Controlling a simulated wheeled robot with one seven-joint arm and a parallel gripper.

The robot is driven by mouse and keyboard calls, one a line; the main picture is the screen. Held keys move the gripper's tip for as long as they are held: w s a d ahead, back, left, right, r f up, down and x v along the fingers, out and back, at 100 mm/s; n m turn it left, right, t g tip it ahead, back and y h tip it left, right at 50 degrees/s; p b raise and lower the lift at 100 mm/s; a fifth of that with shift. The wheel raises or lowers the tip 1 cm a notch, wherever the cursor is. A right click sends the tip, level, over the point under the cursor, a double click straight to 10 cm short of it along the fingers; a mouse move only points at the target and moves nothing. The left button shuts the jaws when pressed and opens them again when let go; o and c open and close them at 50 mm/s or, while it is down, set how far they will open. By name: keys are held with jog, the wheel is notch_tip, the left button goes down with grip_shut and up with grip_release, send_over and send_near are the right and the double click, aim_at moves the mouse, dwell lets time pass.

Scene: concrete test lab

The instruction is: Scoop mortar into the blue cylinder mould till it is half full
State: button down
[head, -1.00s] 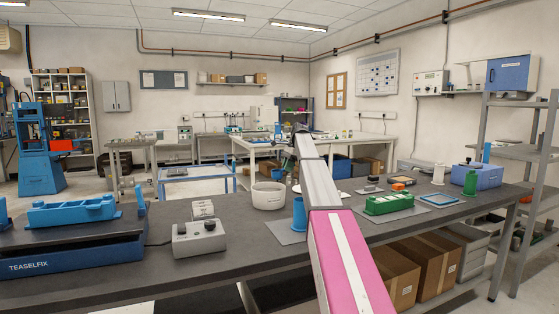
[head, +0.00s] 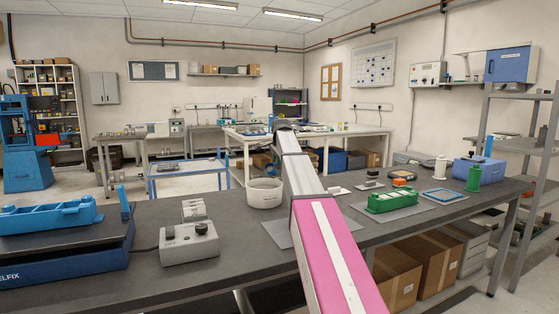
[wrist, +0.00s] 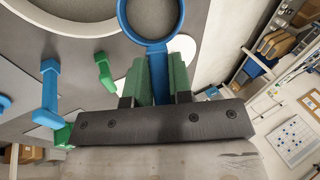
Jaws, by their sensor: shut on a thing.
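In the wrist view my gripper (wrist: 158,76) has green fingers shut on the handle of a blue scoop (wrist: 157,48). The scoop's round rim shows at the top, with a grey-brown surface inside it; I cannot tell surely whether that is mortar. Part of the pale mortar bowl (wrist: 97,24) shows to its upper left. In the head view the bowl (head: 265,195) stands on the bench left of my arm. The blue cylinder mould is hidden behind my arm in the head view; only part of its grey mat (head: 277,235) shows.
A grey control box (head: 188,243) and a blue machine (head: 65,262) stand on the bench (head: 225,275) to the left. Right of my arm are a green mould (head: 393,200), a blue frame (head: 441,197) and a blue box (head: 478,171). A shelf rack (head: 515,142) stands far right.

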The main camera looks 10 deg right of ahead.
jog(key=s+a+f+n+t+h, duration=0.2)
jog(key=s+a+t+h, duration=0.3)
jog(key=t, duration=0.6)
jog(key=shift+s+h, duration=0.5)
jog(key=shift+h, duration=0.7)
jog(key=shift+d, duration=0.1)
